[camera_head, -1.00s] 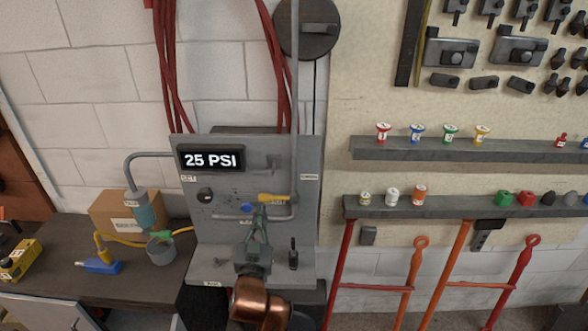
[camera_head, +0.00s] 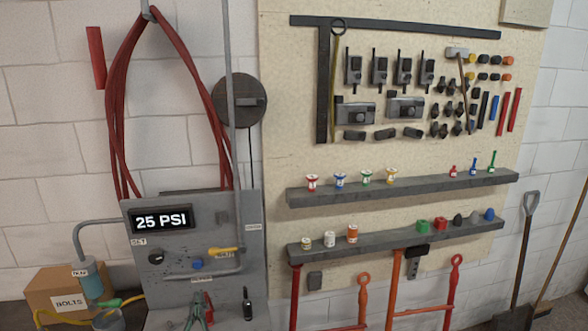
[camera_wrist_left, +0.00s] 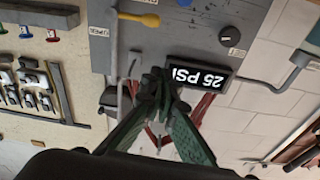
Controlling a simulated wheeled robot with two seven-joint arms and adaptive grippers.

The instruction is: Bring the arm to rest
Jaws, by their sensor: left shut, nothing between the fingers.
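My left gripper (camera_head: 199,306) is at the bottom edge of the head view, in front of the lower part of the grey panel (camera_head: 250,215). Its green fingers are shut and empty. In the left wrist view the shut fingers (camera_wrist_left: 160,82) point toward the panel, which appears upside down. The panel's display (camera_head: 161,220) reads 25 PSI. A yellow handle (camera_head: 226,250) on the panel is above the gripper and apart from it. My right gripper is not in view.
A blue knob (camera_head: 197,265) and a black-handled tool (camera_head: 247,303) are close to the gripper on the panel. Red hoses (camera_head: 122,110) hang above. Two shelves (camera_head: 400,187) with small items are on the right. A cardboard box (camera_head: 60,292) is at lower left.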

